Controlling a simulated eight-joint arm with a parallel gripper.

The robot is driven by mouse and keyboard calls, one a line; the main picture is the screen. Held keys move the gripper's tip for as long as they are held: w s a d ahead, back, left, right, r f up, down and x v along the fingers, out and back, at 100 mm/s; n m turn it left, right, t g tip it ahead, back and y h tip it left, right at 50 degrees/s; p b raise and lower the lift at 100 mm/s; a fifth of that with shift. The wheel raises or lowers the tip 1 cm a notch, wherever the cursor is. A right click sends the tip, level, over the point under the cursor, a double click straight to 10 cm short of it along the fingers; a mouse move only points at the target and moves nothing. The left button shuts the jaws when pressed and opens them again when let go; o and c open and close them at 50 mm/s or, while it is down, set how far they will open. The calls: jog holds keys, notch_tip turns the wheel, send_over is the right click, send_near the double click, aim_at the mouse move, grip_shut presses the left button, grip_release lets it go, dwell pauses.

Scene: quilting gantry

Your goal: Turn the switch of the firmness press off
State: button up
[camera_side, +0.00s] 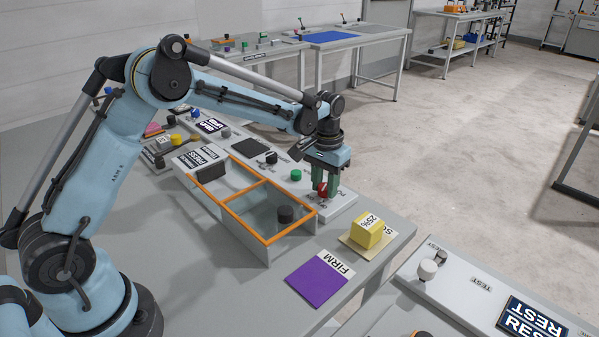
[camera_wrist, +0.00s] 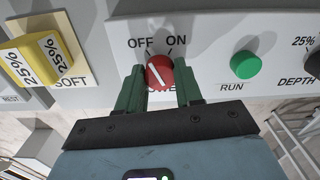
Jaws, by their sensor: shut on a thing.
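The red switch (camera_wrist: 159,72) is a round knob with a white line, set on the light panel below the printed words OFF and ON. Its white line tilts to the upper left, towards OFF. My gripper (camera_wrist: 160,80) has one green finger on each side of the knob and is shut on it. In the side view the red switch (camera_side: 322,190) shows between the fingers of my gripper (camera_side: 326,184), at the near end of the panel. The firmness press has an orange-framed clear box (camera_side: 232,202) just left of the panel.
A green RUN button (camera_wrist: 244,65) sits right of the switch. A yellow 25% block (camera_side: 367,231) stands on a SOFT pad to the near right. A purple FIRM card (camera_side: 317,285) lies on the table.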

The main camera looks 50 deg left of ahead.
aim_at(325, 186)
jog(key=shift+n, duration=0.5)
jog(key=o, duration=1)
jog(key=shift+o, duration=0.2)
notch_tip(325, 186, up, 12)
jog(key=shift+r, duration=0.1)
